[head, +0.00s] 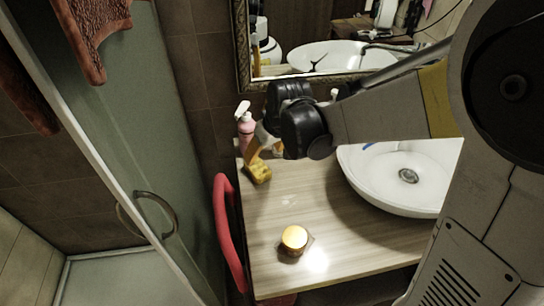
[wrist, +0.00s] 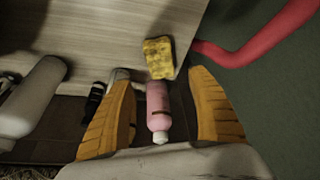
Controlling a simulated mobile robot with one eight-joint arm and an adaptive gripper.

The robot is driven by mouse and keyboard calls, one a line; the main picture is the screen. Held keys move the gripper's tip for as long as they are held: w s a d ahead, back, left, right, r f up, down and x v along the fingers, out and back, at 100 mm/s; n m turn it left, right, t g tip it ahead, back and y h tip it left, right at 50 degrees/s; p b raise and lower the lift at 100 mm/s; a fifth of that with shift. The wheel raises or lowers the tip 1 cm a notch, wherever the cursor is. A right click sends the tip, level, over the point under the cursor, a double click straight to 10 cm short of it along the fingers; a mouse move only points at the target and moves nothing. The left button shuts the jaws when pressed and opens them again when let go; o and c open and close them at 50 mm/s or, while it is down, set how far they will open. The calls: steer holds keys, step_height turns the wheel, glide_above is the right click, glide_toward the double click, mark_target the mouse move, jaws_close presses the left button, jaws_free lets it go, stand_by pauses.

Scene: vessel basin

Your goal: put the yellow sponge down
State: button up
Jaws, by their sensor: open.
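The yellow sponge (head: 259,173) lies on the wooden counter at its back left corner, just below my gripper (head: 255,156) in the head view. In the wrist view the sponge (wrist: 158,58) sits at the counter's edge, beyond the fingertips and clear of both fingers. My gripper (wrist: 165,88) is open, with its orange fingers wide apart and nothing held between them. One finger is largely hidden in the head view.
A pink pump bottle (head: 246,128) stands close behind the gripper; in the wrist view the bottle (wrist: 158,106) shows between the fingers. A white basin (head: 400,180) is at the right. A lit candle (head: 294,238) stands in front, and a red rail (head: 228,230) runs along the left.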

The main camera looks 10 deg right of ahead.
steer(key=s+d+r+m+t+h, duration=0.1)
steer(key=s+d+r, duration=0.3)
steer(key=s, duration=0.5)
steer(key=s+d+r+m+t, duration=0.2)
steer(key=s+d+r, duration=0.3)
steer(key=s, duration=0.5)
steer(key=shift+s+d+r+m+h, duration=0.15)
steer(key=shift+s+d+m+h, duration=0.2)
steer(key=shift+d+m, duration=0.4)
steer(key=shift+w+a, duration=0.1)
steer(key=shift+w, duration=0.05)
